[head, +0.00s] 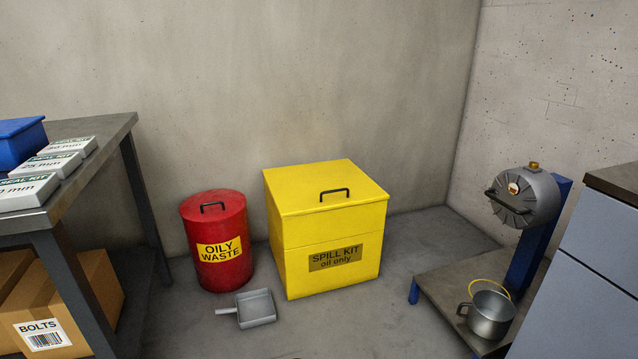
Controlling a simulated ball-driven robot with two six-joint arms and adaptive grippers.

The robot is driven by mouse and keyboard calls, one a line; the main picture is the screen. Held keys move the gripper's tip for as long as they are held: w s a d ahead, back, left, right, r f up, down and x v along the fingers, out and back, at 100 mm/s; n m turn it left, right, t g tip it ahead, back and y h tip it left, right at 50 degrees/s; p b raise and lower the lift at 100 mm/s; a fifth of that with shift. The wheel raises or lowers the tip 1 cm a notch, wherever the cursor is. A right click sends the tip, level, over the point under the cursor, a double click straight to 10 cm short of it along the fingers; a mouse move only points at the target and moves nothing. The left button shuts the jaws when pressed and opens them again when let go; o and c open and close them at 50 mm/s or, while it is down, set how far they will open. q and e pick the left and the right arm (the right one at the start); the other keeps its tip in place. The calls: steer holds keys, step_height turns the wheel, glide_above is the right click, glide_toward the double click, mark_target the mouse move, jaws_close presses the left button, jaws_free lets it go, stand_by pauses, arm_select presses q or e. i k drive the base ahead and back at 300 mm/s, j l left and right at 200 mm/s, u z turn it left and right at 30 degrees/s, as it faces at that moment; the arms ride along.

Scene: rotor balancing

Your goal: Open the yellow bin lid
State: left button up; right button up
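The yellow bin (300,262) stands on the floor against the back wall, near the middle of the head view. Its front carries a label reading "SPILL KIT oil only". Its yellow lid (300,185) is shut, and a black handle (335,194) sits on top toward the front edge. Neither of my grippers is in view.
A red oily waste can (217,277) stands just left of the bin, with a grey dustpan (256,308) in front. A workbench (100,128) is at left. A low stand (450,292) with a metal pot (490,316) is at right. Floor before the bin is clear.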

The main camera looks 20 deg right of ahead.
mark_target(302, 189)
steer(key=i+l+u, duration=0.1)
steer(key=i+l, duration=0.2)
steer(key=i, duration=0.15)
steer(key=i+l+u, duration=0.1)
steer(key=i+l, duration=0.25)
steer(key=i, duration=0.1)
